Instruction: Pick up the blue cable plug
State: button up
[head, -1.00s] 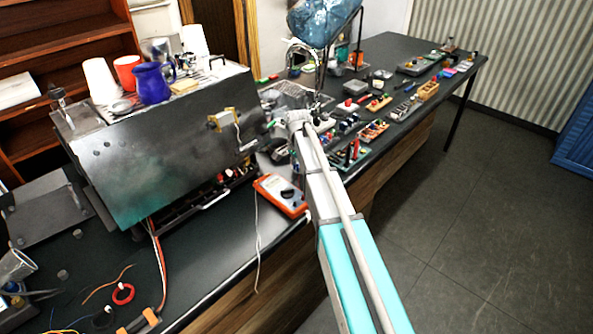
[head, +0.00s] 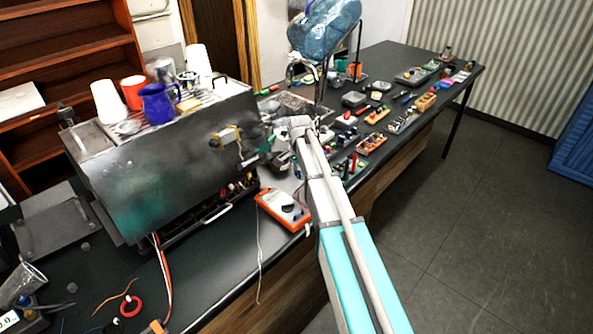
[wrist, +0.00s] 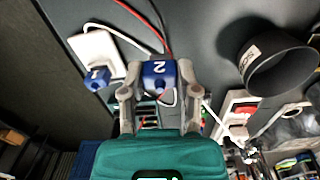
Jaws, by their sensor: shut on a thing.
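A blue plug marked 2 (wrist: 159,72) is in the middle of the wrist view, between the two grey fingers of my gripper (wrist: 160,78). The fingers are shut on its sides. A second blue plug marked 1 (wrist: 97,77) sits to the left, against a white block (wrist: 95,47), apart from the fingers. In the head view my arm reaches over the bench to the right of the metal brewer (head: 165,150). My fingers and the held plug are too small or hidden to make out there.
A black cylinder (wrist: 277,63) lies right of my gripper in the wrist view. An orange multimeter (head: 283,209) lies at the bench edge beside my arm. Cups and a blue jug (head: 158,104) stand on the brewer. Several small parts crowd the bench beyond; floor at right is clear.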

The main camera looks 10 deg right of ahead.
jog(key=s+d+r+p, duration=0.1)
jog(key=s+r+p, duration=0.5)
jog(key=s, duration=0.6)
jog(key=shift+d+r+p, duration=0.2)
jog(key=shift+r+p, duration=0.2)
jog(key=shift+r, duration=0.45)
notch_tip(320, 180, down, 5)
jog(key=b, duration=0.5)
jog(key=shift+s, duration=0.1)
